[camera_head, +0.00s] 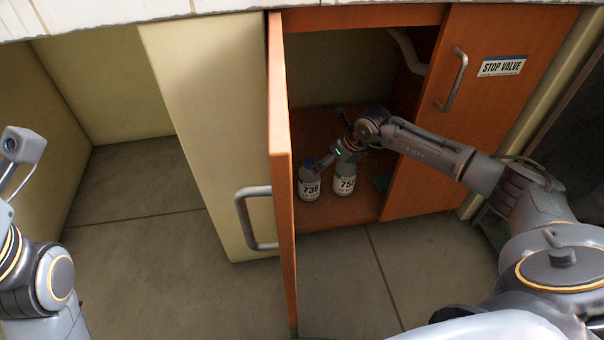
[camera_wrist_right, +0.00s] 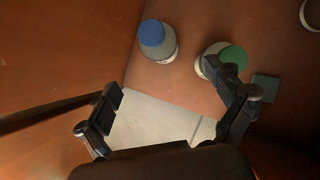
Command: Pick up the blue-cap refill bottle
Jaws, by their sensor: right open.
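The blue-cap refill bottle (camera_head: 310,188), labelled 738, stands upright on the cabinet floor near the open door. In the right wrist view its blue cap and pale body (camera_wrist_right: 160,46) show ahead of the gap between my fingers. A second bottle (camera_head: 345,184) stands upright just to its right; its green cap (camera_wrist_right: 233,59) is partly covered by my finger in the wrist view. My right gripper (camera_wrist_right: 168,88) is open and empty inside the cabinet. In the head view it is above and between the bottles (camera_head: 326,163). My left arm shows at the left edge, its fingers out of view.
The open orange door (camera_head: 280,170) stands left of the bottles. The closed door (camera_head: 468,100) with a STOP VALVE sign is to the right. A small teal square (camera_head: 381,183) lies on the cabinet floor (camera_head: 350,208) right of the bottles. A pipe (camera_head: 408,50) runs above.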

